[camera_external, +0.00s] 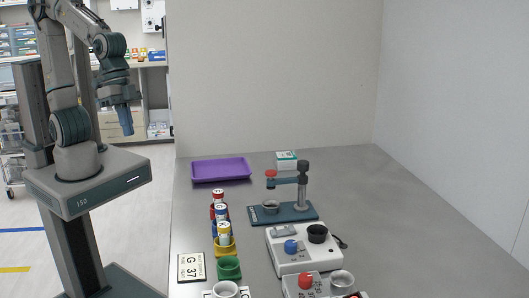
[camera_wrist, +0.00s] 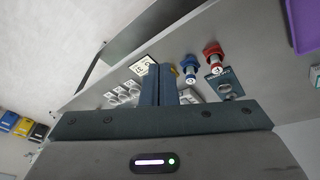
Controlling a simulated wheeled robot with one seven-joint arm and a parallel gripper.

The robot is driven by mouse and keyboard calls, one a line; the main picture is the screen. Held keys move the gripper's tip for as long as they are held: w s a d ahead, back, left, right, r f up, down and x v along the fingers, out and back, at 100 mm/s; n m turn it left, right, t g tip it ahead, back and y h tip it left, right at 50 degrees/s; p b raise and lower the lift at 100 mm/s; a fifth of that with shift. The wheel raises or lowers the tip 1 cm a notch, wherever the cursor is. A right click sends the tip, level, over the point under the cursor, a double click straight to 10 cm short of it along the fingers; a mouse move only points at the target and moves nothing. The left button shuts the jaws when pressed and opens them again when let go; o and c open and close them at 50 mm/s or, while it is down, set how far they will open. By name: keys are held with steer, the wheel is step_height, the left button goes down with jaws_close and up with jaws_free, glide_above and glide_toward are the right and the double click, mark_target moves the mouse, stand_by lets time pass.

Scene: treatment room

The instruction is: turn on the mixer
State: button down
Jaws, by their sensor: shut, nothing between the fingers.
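A white box-shaped device (camera_external: 288,261) with a blue knob (camera_external: 290,246) and a black cup (camera_external: 317,233) stands on the table. In front of it is a second white device with a red knob (camera_external: 305,281) and a pale cup (camera_external: 341,281), partly cut off by the picture's lower edge. I cannot tell for certain which is the mixer. My gripper (camera_external: 126,122) is high to the left of the table, pointing down, far from both devices. In the wrist view its fingers (camera_wrist: 158,85) are together and empty.
A stand (camera_external: 302,190) with a red-topped arm over a bowl is behind the devices. Several coloured-ringed vials (camera_external: 221,213) stand along the left, near a G 37 card (camera_external: 191,267). A purple tray (camera_external: 221,169) lies at the back. The table's right side is clear.

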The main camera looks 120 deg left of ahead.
mark_target(282, 231)
steer(key=w+a+f+n+y+b, duration=0.1)
steer(key=w+a+f+n, duration=0.1)
steer(key=w+f, duration=0.2)
steer(key=w+a+f+n+y+b, duration=0.2)
steer(key=w+a+f, duration=0.1)
steer(key=w, duration=0.8)
steer(key=w+a+f+n+t+y+b, duration=0.1)
steer(key=w+a+f+n+b, duration=0.1)
steer(key=w+f, duration=0.3)
steer(key=shift+w+a+f, duration=0.1)
steer(key=shift+w+a, duration=0.15)
steer(key=shift+w, duration=0.4)
steer(key=shift+w+a+f, duration=0.1)
steer(key=shift+w+a, duration=0.15)
steer(key=shift+w, duration=0.4)
steer(key=w+d+r+t+y+b, duration=0.1)
steer(key=w+r+t+y+b, duration=0.1)
steer(key=w, duration=0.8)
steer(key=shift+w+d+r+n+t+y+b, duration=0.25)
steer(key=shift+d+n+t+y, duration=0.2)
steer(key=shift+y, duration=0.65)
steer(key=shift+w+a+f, duration=0.1)
steer(key=shift+a+f, duration=0.05)
steer(key=shift+a, duration=0.05)
